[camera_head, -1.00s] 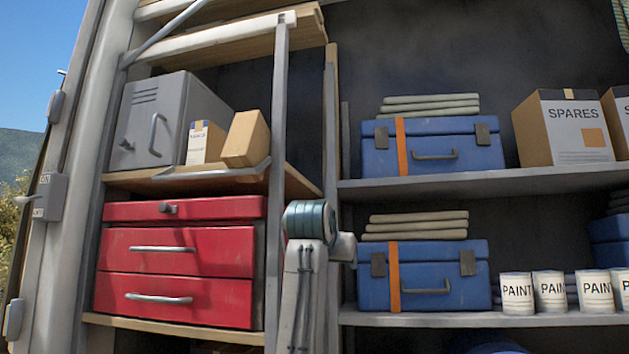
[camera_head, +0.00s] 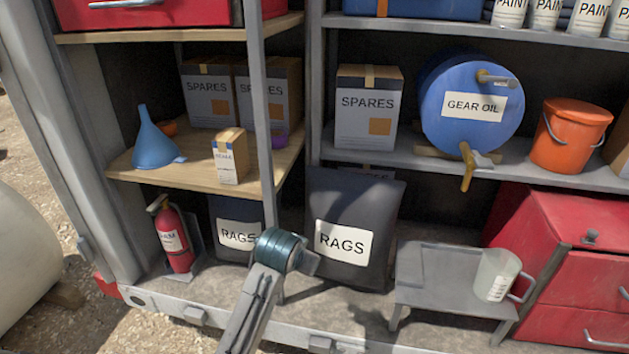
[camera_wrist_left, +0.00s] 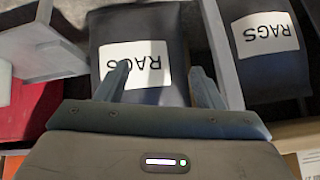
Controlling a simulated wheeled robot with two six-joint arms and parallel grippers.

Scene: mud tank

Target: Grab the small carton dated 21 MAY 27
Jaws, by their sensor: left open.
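A small tan carton (camera_head: 229,155) with a white label stands upright near the front edge of the wooden shelf (camera_head: 160,172) at left in the head view. Its print is too small to read, so I cannot tell its date. My left arm comes up from the bottom, below and right of this carton; its fingers are not clear there. In the left wrist view my left gripper (camera_wrist_left: 161,85) is open and empty, pointing toward a dark RAGS bag (camera_wrist_left: 142,55). A white-labelled corner at the lower right edge may be the carton. My right gripper is not in view.
A blue funnel (camera_head: 153,143) and SPARES boxes (camera_head: 209,97) share the wooden shelf. A grey post (camera_head: 260,100) stands right of the carton. A fire extinguisher (camera_head: 173,236), RAGS bags (camera_head: 345,230) and a grey step (camera_head: 450,285) are below. A blue drum (camera_head: 468,105) is right.

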